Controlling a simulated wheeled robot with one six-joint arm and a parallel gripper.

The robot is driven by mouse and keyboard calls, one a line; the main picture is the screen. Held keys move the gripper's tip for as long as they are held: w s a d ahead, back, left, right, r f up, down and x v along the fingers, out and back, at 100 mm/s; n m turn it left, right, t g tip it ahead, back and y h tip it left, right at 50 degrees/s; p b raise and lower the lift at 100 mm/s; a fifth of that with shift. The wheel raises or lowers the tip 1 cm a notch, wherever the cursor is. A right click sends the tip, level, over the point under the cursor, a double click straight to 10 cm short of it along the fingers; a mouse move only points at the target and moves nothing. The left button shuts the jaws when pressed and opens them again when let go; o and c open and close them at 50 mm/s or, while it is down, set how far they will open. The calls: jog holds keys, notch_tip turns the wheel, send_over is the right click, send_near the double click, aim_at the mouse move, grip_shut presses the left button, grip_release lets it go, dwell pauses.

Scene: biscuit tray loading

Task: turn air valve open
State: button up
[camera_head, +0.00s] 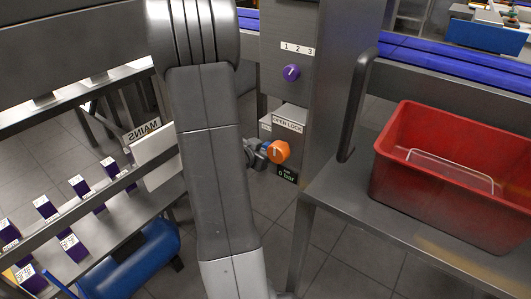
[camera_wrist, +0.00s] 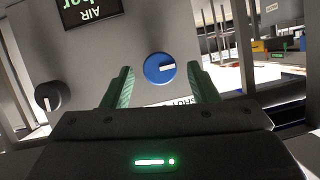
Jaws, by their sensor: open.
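In the wrist view, a round blue knob (camera_wrist: 160,68) with a white pointer lying nearly level sits on a grey panel.
A purple knob (camera_head: 292,72) is under a 1 2 3 label. A black knob (camera_wrist: 48,96) is at the left in the wrist view. A red crate (camera_head: 440,211) stands on the metal table (camera_head: 350,203) at right, near a dark upright handle (camera_head: 357,105). A blue tank (camera_head: 140,262) is at lower left.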

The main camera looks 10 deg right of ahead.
jog(key=shift+w+d+f, duration=0.2)
jog(key=shift+w+d, duration=0.15)
jog(key=shift+w, duration=0.05)
jog(key=c, duration=1)
